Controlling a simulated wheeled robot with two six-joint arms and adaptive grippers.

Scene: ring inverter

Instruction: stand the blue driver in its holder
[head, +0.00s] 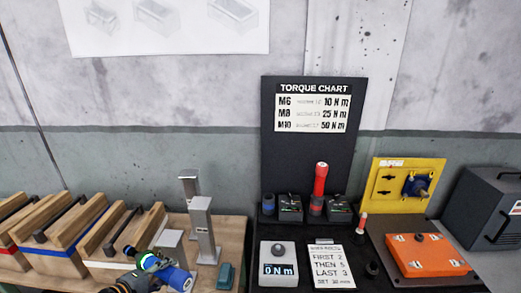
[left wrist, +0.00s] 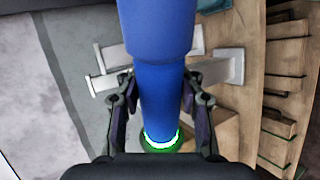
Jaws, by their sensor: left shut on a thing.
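The blue driver (head: 178,278) is in my left gripper (head: 146,268) at the bottom left of the head view, tilted over the bench. In the left wrist view the driver (left wrist: 160,70) runs between the two fingers, with a glowing green ring at its lower end. A blue-rimmed cup (head: 268,204), which looks like the blue holder, stands at the foot of the torque chart board. It looks empty, and the driver is well to its left. My right gripper is in neither view.
A red driver (head: 320,180) stands upright in a cup between two black boxes. Grey metal posts (head: 203,230) rise from the wooden bench near my left gripper. Wooden crates (head: 120,235) are at left. A torque display (head: 279,265) and an orange box (head: 425,255) lie right.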

